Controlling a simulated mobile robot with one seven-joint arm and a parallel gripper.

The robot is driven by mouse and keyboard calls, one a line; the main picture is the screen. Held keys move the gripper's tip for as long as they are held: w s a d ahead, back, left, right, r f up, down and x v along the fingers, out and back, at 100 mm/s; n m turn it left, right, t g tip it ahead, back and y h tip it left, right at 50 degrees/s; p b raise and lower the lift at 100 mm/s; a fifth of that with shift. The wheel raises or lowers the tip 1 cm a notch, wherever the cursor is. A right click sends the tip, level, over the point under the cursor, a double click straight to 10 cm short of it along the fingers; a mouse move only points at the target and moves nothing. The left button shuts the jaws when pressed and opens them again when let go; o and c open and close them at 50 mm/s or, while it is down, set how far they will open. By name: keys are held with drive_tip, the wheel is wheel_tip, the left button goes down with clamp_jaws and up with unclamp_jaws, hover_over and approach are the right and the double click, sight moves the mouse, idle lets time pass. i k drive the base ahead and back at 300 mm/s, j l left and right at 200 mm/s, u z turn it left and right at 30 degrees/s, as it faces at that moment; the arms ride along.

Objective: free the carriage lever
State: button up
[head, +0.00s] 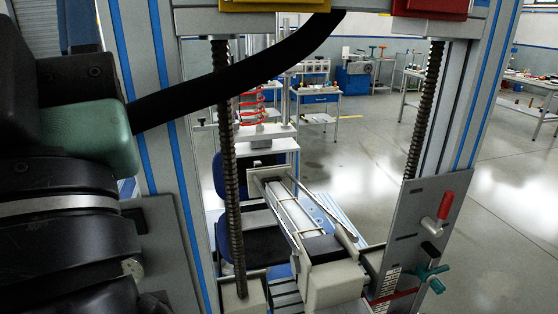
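A lever with a red grip (446,205) stands out from a grey upright plate (409,215) at the right of the machine frame. Its grip points up, slightly tilted, and its pale hub sits at the grip's lower end. A teal star knob (431,276) is lower on the same plate. The carriage (332,272), a pale block with a dark top, sits between the two threaded columns, left of the plate. My gripper is not in view. Dark parts of my arm fill the left side, well apart from the lever.
Threaded columns (226,170) and (424,110) flank the carriage. A blue-striped upright (485,90) stands right of the lever. A black curved hose (240,75) crosses the upper left. Open floor (510,220) lies right of the plate; workbenches (530,90) stand farther back.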

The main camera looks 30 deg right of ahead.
sight(443, 212)
drive_tip(key=k+z, duration=0.1)
drive_tip(key=z, duration=0.4)
drive_tip(key=k+z, duration=0.15)
drive_tip(key=z, duration=0.3)
drive_tip(key=k+z, duration=0.15)
drive_tip(key=z, duration=0.35)
drive_tip(key=k, duration=0.1)
